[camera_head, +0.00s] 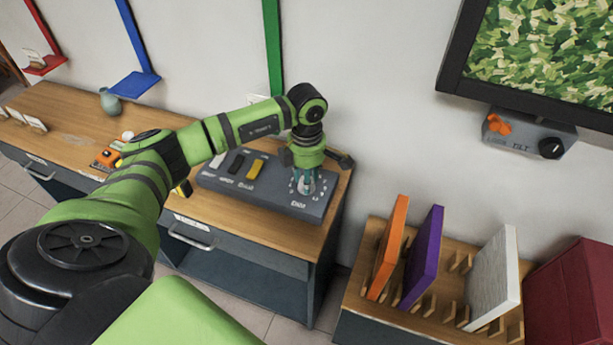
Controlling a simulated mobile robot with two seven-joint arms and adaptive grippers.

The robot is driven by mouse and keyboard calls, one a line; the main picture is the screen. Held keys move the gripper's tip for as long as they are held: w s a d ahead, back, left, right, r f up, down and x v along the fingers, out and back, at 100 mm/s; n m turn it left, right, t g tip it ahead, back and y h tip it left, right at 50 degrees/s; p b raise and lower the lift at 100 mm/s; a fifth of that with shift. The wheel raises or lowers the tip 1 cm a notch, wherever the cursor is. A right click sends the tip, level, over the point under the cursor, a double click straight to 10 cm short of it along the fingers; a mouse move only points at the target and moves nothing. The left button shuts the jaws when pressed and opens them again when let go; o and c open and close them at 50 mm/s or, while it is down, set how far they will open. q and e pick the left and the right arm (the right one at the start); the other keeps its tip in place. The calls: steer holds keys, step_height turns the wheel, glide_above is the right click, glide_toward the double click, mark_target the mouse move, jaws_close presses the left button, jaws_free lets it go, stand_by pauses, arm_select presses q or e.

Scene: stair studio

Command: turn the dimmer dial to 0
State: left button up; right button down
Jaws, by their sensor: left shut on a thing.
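A dark grey control panel (272,197) lies on the wooden cabinet top, with several sliders on its left part. A dial scale with white numbers is printed at its right end. My left arm reaches in from the left, and my left gripper (302,183) points down at this scale. It is shut on the dimmer dial, which is mostly hidden by the fingers. The dial's pointer and the number it stands at cannot be made out. My right gripper is not in view.
The wooden cabinet (68,125) stands against the wall. To the right, a rack (425,317) holds an orange, a purple and a white panel, with a dark red box (572,295) beyond. A framed screen (555,60) hangs above a grey control box (530,134) with a black knob.

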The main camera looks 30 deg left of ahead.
arm_select(q)
steer(key=n+b, duration=0.1)
steer(key=n, duration=0.1)
steer(key=shift+f+n, duration=0.1)
steer(key=shift+n, duration=0.3)
steer(key=n, duration=0.3)
steer(key=shift+n+b, duration=0.3)
steer(key=n, duration=0.3)
steer(key=shift+n, duration=0.3)
steer(key=n, duration=0.3)
steer(key=shift+n+b, duration=0.3)
steer(key=shift+b, duration=0.1)
steer(key=n, duration=0.9)
steer(key=shift+n+p, duration=0.4)
steer(key=shift+n, duration=1.7)
steer(key=shift+p, duration=0.3)
